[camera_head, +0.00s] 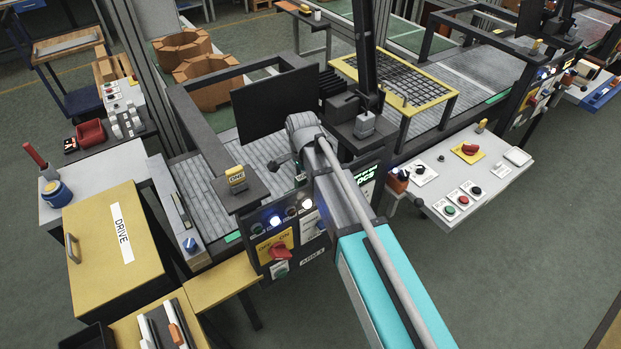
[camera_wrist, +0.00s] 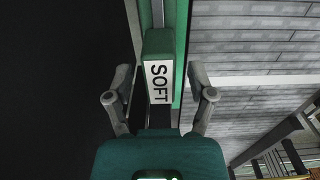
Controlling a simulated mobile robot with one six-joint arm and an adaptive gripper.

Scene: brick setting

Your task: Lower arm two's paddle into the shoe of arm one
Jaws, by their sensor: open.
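In the wrist view my gripper (camera_wrist: 159,84) is open, with a finger on each side of a green block labelled SOFT (camera_wrist: 158,48). I cannot tell whether the fingers touch it. In the head view my own arm hides most of the gripper. A large black panel (camera_head: 262,112) stands upright behind my wrist, over the grey slatted bed. A yellow-topped tag reading ONE (camera_head: 236,176) stands on a dark ledge left of my arm. The front panel marked ARM 1 (camera_head: 312,252) is partly behind my arm. I cannot make out which part is the paddle or the shoe.
A dark post (camera_head: 366,50) rises just behind my arm. A yellow-framed grid table (camera_head: 425,84) and a white control desk (camera_head: 490,160) stand to the right. A yellow DRIVE cabinet (camera_head: 105,260) stands at left. Green floor is clear at lower right.

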